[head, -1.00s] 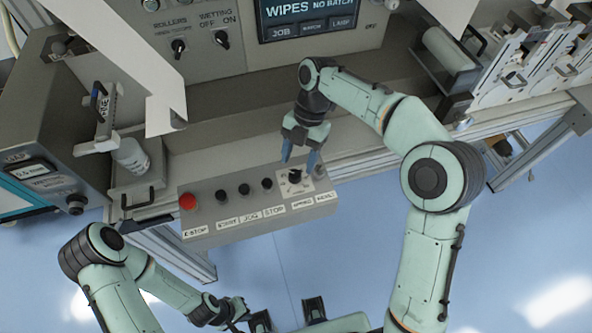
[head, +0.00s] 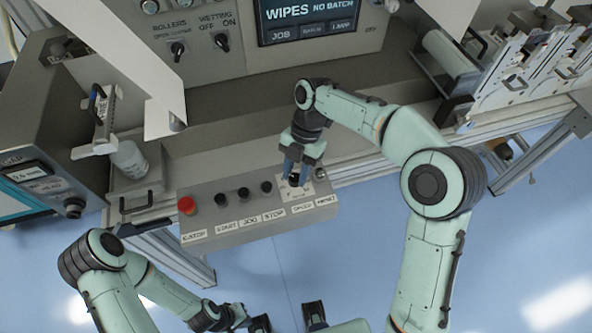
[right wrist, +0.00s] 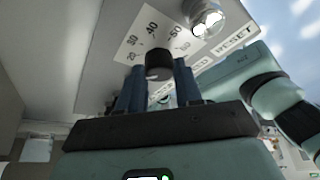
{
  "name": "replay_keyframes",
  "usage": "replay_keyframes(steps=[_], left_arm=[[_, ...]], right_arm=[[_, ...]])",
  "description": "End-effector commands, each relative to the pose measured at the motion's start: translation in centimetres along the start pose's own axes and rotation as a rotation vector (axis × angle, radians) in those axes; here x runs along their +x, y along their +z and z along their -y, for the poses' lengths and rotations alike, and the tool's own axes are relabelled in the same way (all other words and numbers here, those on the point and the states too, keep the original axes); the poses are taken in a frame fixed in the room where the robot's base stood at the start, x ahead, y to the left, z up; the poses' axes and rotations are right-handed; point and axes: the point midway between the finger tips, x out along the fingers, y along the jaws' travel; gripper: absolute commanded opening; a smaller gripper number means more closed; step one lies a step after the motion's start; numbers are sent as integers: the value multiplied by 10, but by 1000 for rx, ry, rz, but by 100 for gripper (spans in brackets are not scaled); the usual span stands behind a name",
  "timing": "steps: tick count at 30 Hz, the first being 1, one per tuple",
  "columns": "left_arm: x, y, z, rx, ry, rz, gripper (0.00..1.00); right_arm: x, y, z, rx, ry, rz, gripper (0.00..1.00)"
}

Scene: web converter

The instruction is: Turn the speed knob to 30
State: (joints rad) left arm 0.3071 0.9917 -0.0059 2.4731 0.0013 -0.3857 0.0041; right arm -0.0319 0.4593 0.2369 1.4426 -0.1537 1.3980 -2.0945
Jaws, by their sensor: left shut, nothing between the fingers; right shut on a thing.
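The speed knob (right wrist: 158,64) is a small black knob on a white scale plate (right wrist: 140,42) with numbers such as 20, 30, 40 and 50 around it. The plate (head: 303,190) also shows at the right end of the grey control box in the head view. My right gripper (head: 298,180) is over the knob from above; in the right wrist view its two blue fingers (right wrist: 158,80) are shut on the knob, one on either side. Which number the knob points to cannot be told. My left gripper (head: 287,318) is low in the head view, away from the box and empty.
The grey control box (head: 240,220) carries a red E-stop button (head: 187,205) and several black buttons left of the knob. A clear round reset button (right wrist: 205,20) sits close beside the knob. A screen (head: 310,20) stands behind.

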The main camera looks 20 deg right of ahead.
Motion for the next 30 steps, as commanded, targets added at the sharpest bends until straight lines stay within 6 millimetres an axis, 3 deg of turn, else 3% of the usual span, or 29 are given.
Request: replay_keyframes(steps=[8, 30], left_arm=[[5, 1, 2, -1, -1, 3, 0], [38, 6, 16, -6, -5, 15, 0]], right_arm=[[1, 0, 1, 88, 38, -1, 4], [2, -1, 4, 608, 253, -1, 4]])
